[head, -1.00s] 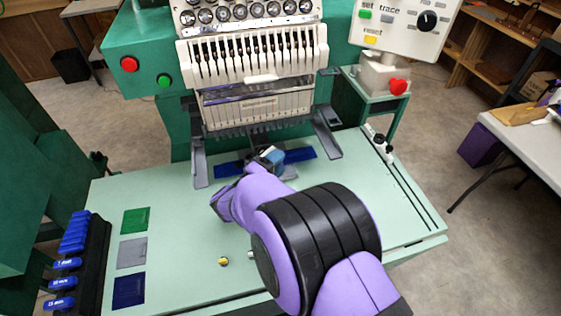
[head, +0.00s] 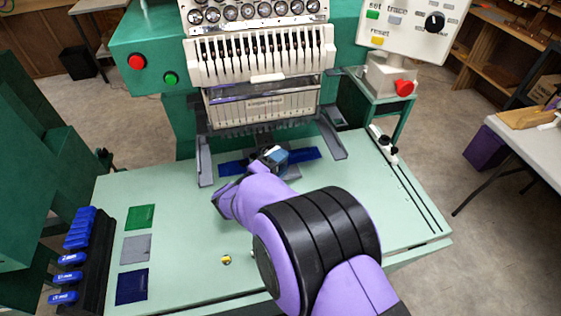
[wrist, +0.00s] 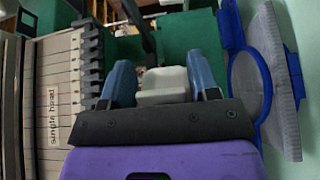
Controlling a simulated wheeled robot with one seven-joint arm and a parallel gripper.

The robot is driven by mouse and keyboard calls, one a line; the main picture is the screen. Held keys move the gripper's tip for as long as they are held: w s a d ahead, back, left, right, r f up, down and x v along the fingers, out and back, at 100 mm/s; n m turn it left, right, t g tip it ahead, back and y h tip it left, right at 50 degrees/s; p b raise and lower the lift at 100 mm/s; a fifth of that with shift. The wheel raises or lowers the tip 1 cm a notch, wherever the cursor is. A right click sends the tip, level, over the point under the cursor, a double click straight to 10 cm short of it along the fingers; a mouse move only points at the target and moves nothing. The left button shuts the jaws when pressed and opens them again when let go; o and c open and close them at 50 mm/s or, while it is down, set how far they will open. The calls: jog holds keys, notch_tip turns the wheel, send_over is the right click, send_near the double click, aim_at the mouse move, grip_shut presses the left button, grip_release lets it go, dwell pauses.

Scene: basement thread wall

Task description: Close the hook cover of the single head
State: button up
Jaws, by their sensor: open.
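The single head (head: 262,105) is a white needle head with a row of needles, above the pale green table. Its lettered front (wrist: 55,100) fills the left of the wrist view. My gripper (wrist: 163,82) has its two blue fingers apart, with a pale block (wrist: 162,86) showing between them. I cannot tell whether the fingers touch this block, or whether it is the hook cover. In the head view my gripper (head: 272,157) is low under the needles, mostly hidden by my purple wrist. No hook cover can be clearly made out there.
A blue frame with a round opening and pale plate (wrist: 253,80) stands close right of my gripper in the wrist view. Grey side brackets (head: 332,138) flank the work area. A control panel (head: 405,25) is at upper right.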

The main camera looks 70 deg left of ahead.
jog(key=v, duration=1)
jog(key=shift+s, duration=0.25)
jog(key=shift+d+r, duration=0.1)
jog(key=shift+d, duration=0.05)
